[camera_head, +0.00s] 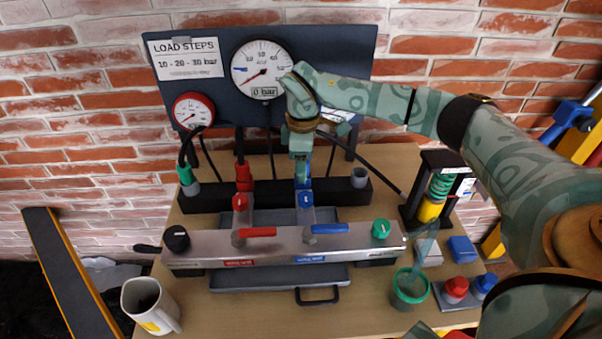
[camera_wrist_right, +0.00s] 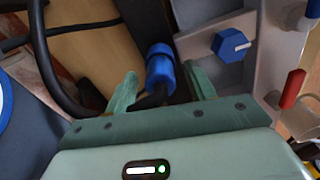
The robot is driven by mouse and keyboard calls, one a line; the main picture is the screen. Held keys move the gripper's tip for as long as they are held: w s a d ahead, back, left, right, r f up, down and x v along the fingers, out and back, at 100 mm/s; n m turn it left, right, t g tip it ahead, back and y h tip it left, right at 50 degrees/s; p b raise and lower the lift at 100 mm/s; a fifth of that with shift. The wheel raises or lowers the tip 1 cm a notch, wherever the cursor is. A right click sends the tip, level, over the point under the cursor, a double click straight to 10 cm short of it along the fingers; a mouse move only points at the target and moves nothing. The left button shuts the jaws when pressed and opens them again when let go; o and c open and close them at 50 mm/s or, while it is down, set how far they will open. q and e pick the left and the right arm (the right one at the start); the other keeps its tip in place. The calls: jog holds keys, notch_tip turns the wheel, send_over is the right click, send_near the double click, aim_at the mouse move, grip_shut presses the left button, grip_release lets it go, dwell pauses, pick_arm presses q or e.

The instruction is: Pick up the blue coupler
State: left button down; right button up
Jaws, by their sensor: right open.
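The blue coupler (camera_wrist_right: 160,72) is a ribbed blue cylinder with a black hose, seen between my right gripper's fingers in the wrist view. In the head view, blue (camera_head: 304,184) shows just below the fingers at the black rack, mostly covered by the gripper. My right gripper (camera_head: 302,172) points down there from the arm coming in at the right. In the wrist view the right gripper (camera_wrist_right: 162,88) is open, one green finger on each side of the coupler. I cannot tell whether either finger touches it. My left gripper is not in view.
A black rack (camera_head: 340,193) also holds red (camera_head: 243,178) and green (camera_head: 186,176) couplers with hoses. In front lies a metal manifold (camera_head: 205,255) with red and blue levers. A gauge panel (camera_head: 340,50) stands behind. A mug (camera_head: 146,308) stands front left, a green cup (camera_head: 408,290) front right.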

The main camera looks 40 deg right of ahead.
jog(key=shift+c, duration=0.8)
jog(key=shift+f, duration=0.1)
jog(key=c, duration=0.9)
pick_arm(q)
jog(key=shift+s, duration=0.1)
